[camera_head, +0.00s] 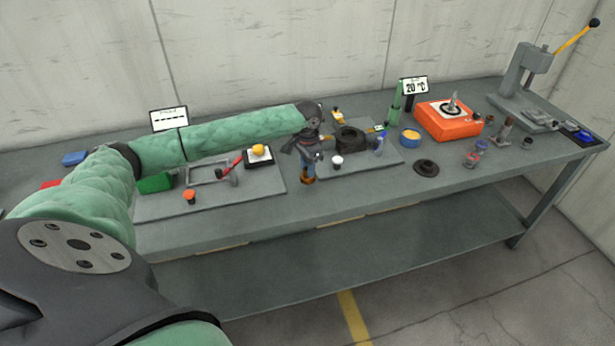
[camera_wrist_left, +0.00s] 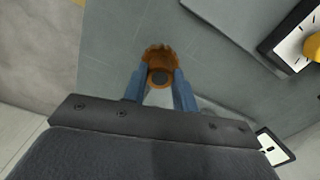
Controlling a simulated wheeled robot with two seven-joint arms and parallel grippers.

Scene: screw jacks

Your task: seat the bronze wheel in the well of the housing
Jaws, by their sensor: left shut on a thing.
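My left gripper (camera_head: 308,171) is shut on the bronze wheel (camera_head: 307,182) and points down near the front of the bench. In the left wrist view the toothed bronze wheel (camera_wrist_left: 159,53) sits between the blue fingertips (camera_wrist_left: 159,82), with a dark round centre. A dark, round, open-topped body that looks like the housing (camera_head: 350,138) stands on the right grey mat, behind and to the right of the wheel. The inside of its well is too small to make out. My right gripper is not in view.
An orange box (camera_head: 447,119) and a press (camera_head: 525,80) stand farther right. The left mat (camera_head: 220,200) holds a red-handled clamp (camera_head: 228,168).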

